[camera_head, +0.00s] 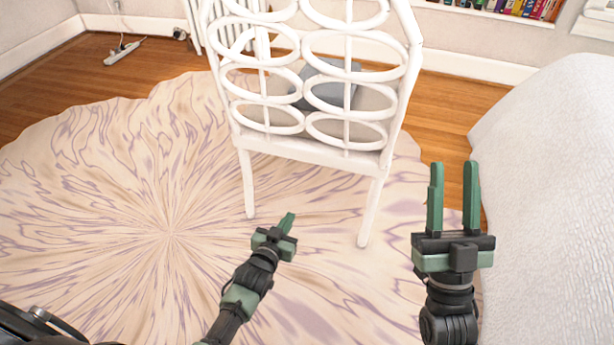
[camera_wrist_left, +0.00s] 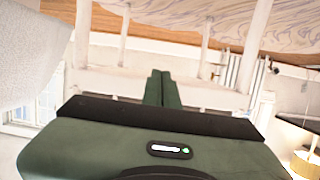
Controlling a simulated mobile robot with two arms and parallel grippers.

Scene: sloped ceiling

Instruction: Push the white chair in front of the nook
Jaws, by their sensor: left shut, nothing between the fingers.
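The white chair (camera_head: 313,150) stands on the round rug with its back of looped ovals towards me. A grey cushion (camera_head: 325,88) shows through the back. Its legs and seat frame also show in the left wrist view (camera_wrist_left: 122,38), which looks upside down. My left gripper (camera_head: 287,222) is shut and empty, low behind the chair, between its two near legs in the picture. I cannot tell whether it touches the chair. My right gripper (camera_head: 454,168) is open and empty, to the right of the chair. I cannot clearly make out the nook.
The patterned rug (camera_head: 120,220) covers most of the floor. A bed or sofa with a white cover (camera_head: 560,180) stands close on the right of my right gripper. A radiator (camera_head: 195,25), a shelf of books (camera_head: 510,8) and a power strip (camera_head: 122,53) are along the walls.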

